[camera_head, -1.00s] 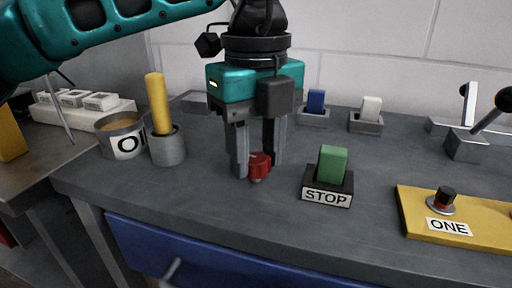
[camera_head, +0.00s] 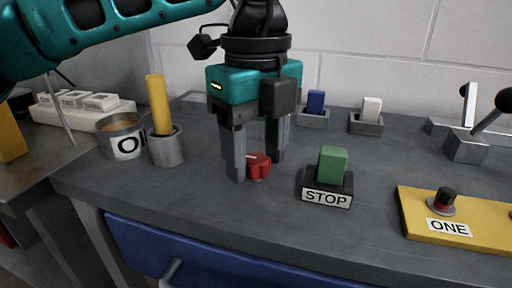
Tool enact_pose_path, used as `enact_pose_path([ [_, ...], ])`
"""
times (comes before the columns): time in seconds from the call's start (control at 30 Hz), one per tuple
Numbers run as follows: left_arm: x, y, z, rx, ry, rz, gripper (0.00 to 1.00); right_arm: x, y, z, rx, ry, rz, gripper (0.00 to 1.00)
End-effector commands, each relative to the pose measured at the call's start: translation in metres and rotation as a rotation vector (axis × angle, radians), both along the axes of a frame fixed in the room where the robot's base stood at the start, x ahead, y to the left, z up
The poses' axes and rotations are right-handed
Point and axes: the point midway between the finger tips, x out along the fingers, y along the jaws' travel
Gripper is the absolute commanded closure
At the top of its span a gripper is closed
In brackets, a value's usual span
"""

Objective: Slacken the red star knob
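The red star knob (camera_head: 259,167) stands on the grey bench top in the middle of the head view. A small white mark shows on its upper left. My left gripper (camera_head: 256,170) points straight down over it, one finger at its left front and the other behind it at the right. The fingers look spread around the knob rather than clamped. The near finger hides the knob's left edge, and I cannot tell whether it touches. My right gripper is not in view.
A green switch (camera_head: 332,165) on a STOP block stands close right of the knob. A grey cup (camera_head: 167,148) with a yellow handle and an OIL tin (camera_head: 122,136) stand left. Blue (camera_head: 316,102) and white (camera_head: 371,109) switches are behind. A yellow panel (camera_head: 470,239) lies at right.

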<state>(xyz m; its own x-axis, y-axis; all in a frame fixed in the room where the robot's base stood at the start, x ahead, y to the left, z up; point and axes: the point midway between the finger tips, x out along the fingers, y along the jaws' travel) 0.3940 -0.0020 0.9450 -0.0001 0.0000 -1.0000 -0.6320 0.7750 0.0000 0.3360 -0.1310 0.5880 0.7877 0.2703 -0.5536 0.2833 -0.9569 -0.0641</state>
Motion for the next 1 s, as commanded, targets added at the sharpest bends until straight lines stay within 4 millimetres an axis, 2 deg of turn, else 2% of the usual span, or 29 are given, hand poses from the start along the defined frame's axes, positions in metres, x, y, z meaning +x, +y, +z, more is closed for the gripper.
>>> enact_pose_path([
  [0.1,0.000,0.000,0.000,0.000,0.000,-0.001,0.35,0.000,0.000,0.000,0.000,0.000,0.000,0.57],
  [0.3,0.000,0.000,0.001,0.000,0.000,-0.001,0.35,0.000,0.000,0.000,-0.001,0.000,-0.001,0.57],
  [0.43,0.000,0.000,0.011,-0.002,-0.001,-0.002,0.35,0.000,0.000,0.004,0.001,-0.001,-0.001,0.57],
  [0.57,0.000,0.000,0.035,-0.001,-0.003,-0.001,0.35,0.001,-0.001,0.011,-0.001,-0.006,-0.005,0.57],
  [0.7,0.000,0.000,0.068,-0.002,-0.004,0.000,0.35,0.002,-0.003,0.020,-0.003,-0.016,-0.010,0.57],
  [0.9,0.000,0.000,0.107,-0.001,-0.002,0.000,0.35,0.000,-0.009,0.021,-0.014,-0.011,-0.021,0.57],
  [1.0,0.000,0.000,0.120,-0.002,-0.001,0.000,0.35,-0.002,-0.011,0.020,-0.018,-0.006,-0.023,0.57],
])
